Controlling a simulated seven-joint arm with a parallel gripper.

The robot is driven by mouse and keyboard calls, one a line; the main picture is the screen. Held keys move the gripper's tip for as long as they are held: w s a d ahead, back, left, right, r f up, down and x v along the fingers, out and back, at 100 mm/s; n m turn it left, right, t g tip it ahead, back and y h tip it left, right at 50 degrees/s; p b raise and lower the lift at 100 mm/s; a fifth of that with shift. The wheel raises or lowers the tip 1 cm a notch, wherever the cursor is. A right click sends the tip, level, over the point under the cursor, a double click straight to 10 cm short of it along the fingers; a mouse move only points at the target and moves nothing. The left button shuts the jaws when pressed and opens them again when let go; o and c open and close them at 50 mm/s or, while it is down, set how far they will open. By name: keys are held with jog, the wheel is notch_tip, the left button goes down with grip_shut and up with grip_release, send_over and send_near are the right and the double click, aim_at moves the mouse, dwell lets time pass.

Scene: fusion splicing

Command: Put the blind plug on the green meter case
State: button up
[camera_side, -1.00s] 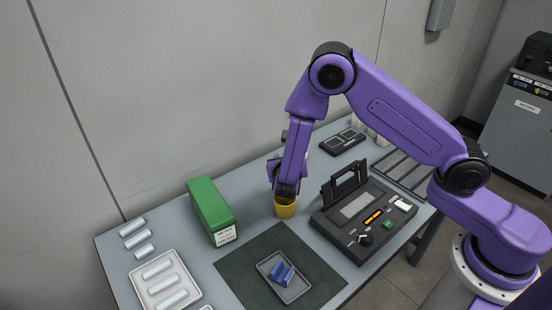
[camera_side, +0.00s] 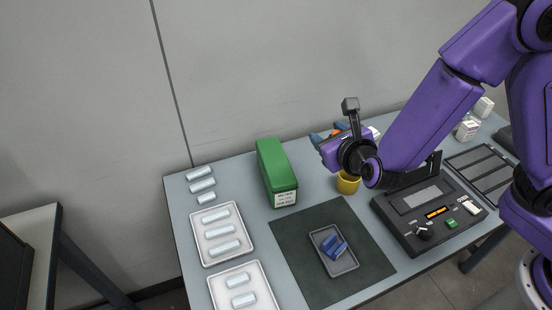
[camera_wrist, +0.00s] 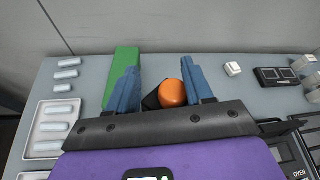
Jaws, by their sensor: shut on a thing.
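The green meter case (camera_side: 271,165) stands upright on the table left of the yellow cup, with a white label on its front end. It also shows in the wrist view (camera_wrist: 122,66), behind the left finger. My gripper (camera_side: 330,133) is raised above the table behind the cup, tipped over so its blue fingers point toward the back wall. It is shut on an orange and black piece, seemingly the blind plug (camera_wrist: 173,92). The orange end is rounded; a black part (camera_wrist: 151,99) sits beside it. The plug is apart from the case.
The yellow cup (camera_side: 348,184) stands below my gripper. A black splicer (camera_side: 424,212) is to its right. A dark mat (camera_side: 290,232) carries a grey tray (camera_side: 345,268) with blue pieces. White trays (camera_side: 244,245) with pale cylinders lie at the left.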

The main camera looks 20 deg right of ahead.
jog(key=shift+s+a+r+n, duration=0.25)
jog(key=shift+a+n, duration=0.05)
jog(key=shift+a, duration=0.15)
send_over(274, 164)
jog(key=shift+y, duration=0.3)
notch_tip(274, 164, down, 9)
jog(key=shift+s+f, duration=0.1)
jog(key=shift+f, duration=1.8)
jog(key=o, duration=1.3)
jog(key=shift+f, duration=0.1)
jog(key=shift+c, duration=0.2)
